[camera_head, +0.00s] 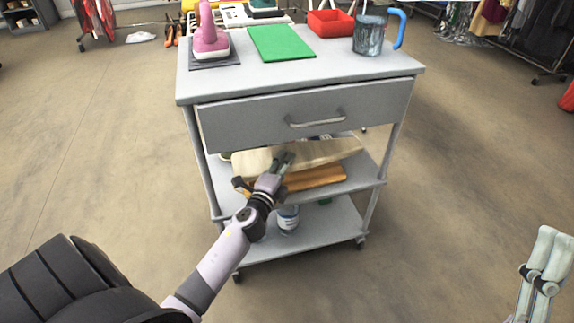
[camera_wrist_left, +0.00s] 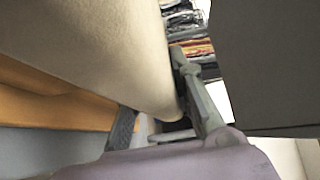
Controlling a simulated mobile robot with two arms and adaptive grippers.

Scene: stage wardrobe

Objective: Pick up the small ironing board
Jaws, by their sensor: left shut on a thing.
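The small ironing board (camera_head: 325,151), a pale beige padded board, lies on the middle shelf of the grey trolley, under the drawer. Its padded side (camera_wrist_left: 100,45) fills the upper left of the left wrist view. My left gripper (camera_head: 283,161) reaches in from the front and is shut on the board's near edge. In the left wrist view, the left gripper (camera_wrist_left: 160,110) has one finger to the right of the board's edge and the other partly hidden below it. Part of my right arm shows at the lower right in the head view; its jaw state is unclear.
An orange-brown wooden piece (camera_head: 315,177) lies under the board on the middle shelf (camera_head: 362,178). The drawer (camera_head: 360,112) is just above. The trolley top holds a pink iron (camera_head: 209,40), green mat (camera_head: 281,42) and mug (camera_head: 369,37).

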